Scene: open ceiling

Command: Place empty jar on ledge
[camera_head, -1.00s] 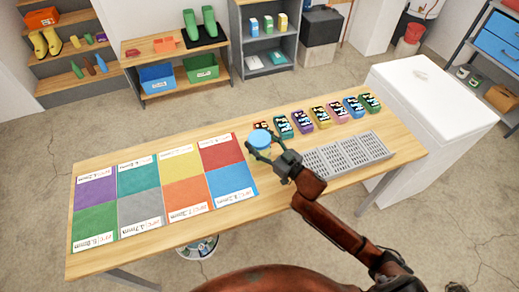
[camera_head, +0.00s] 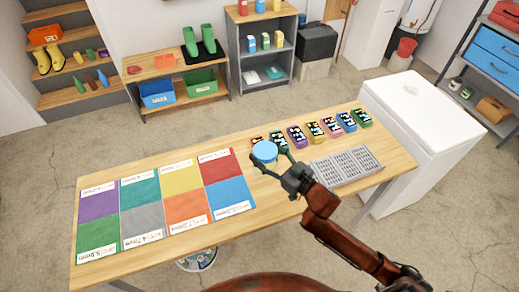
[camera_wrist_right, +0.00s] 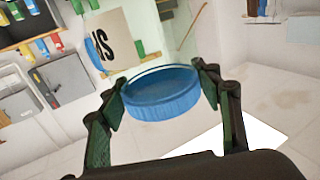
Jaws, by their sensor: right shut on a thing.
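My right gripper (camera_head: 279,166) is shut around the jar's round blue lid (camera_head: 265,151), held over the wooden table. In the right wrist view the blue lid (camera_wrist_right: 160,97) sits between the two fingers of the right gripper (camera_wrist_right: 160,95). The jar's body is hard to make out, so I cannot tell whether it is empty. Candidates for the ledge are the stepped wooden shelf (camera_head: 84,84) at the upper left and the low wooden shelf (camera_head: 160,68) with boots. Which one is the ledge is not clear. My left gripper is not in view.
The table (camera_head: 150,260) bears coloured squares (camera_head: 182,176), a row of small coloured boxes (camera_head: 314,130) and a grey grated tray (camera_head: 346,165). A white chest (camera_head: 420,100) stands at the right. A grey shelf unit (camera_head: 245,60) stands behind. The concrete floor between table and shelves is open.

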